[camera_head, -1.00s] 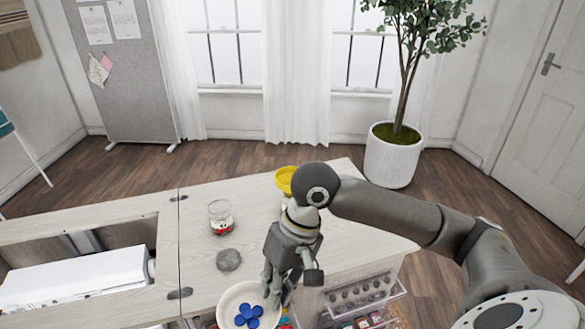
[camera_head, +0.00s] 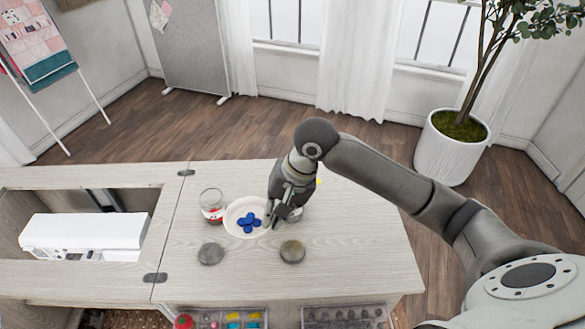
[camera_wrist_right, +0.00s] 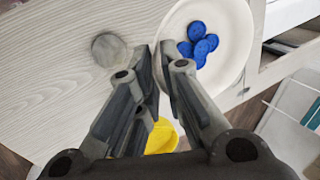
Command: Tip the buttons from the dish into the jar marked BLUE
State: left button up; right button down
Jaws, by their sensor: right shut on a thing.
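The white dish (camera_head: 232,231) holds several blue buttons (camera_head: 249,222). In the head view it appears just right of a glass jar (camera_head: 212,199) with red in its lower part; I cannot read any marking. My right gripper (camera_head: 270,221) is shut on the dish's right rim. The dish looks about level, and I cannot tell its height above the top. The right wrist view shows the fingers (camera_wrist_right: 165,62) at the rim of the dish (camera_wrist_right: 238,75), with the buttons (camera_wrist_right: 198,44) inside. No jar marked BLUE is visible; the gripper hides part of the top. My left gripper is out of view.
Two grey round discs (camera_head: 210,254) (camera_head: 292,251) lie on the wooden cabinet top (camera_head: 350,250). A yellow dish (camera_wrist_right: 160,137) is mostly hidden behind my gripper. A white machine (camera_head: 85,232) sits in the left opening. Trays with small items (camera_head: 235,318) are below the front edge.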

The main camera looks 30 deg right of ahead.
aim_at(239, 208)
jog(key=w+a+f+m+t+h+p, duration=0.1)
jog(key=w+a+f+m+h+p, duration=0.2)
jog(key=w+m+p, duration=0.8)
jog(key=a+m+h+p, duration=0.2)
jog(key=a+m+p, duration=0.1)
jog(key=m+p, duration=0.2)
jog(key=shift+a+f+m+t, duration=0.2)
jog(key=shift+m+t, duration=0.1)
jog(key=shift+m, duration=0.2)
jog(key=shift+d+r+p, duration=0.1)
jog(key=shift+d+p, duration=0.1)
jog(key=shift+p, duration=0.1)
jog(key=shift+s+d+r+m+t+y+p, duration=0.15)
jog(key=shift+s+d+r+t+y, duration=0.15)
jog(key=shift+d+r+y, duration=0.45)
jog(key=shift+s+d+r+m+t+y+p, duration=0.15)
jog(key=shift+s+d+r+t+y, duration=0.1)
jog(key=shift+d+r+y, duration=0.45)
jog(key=shift+d, duration=0.25)
jog(key=shift+r, duration=0.15)
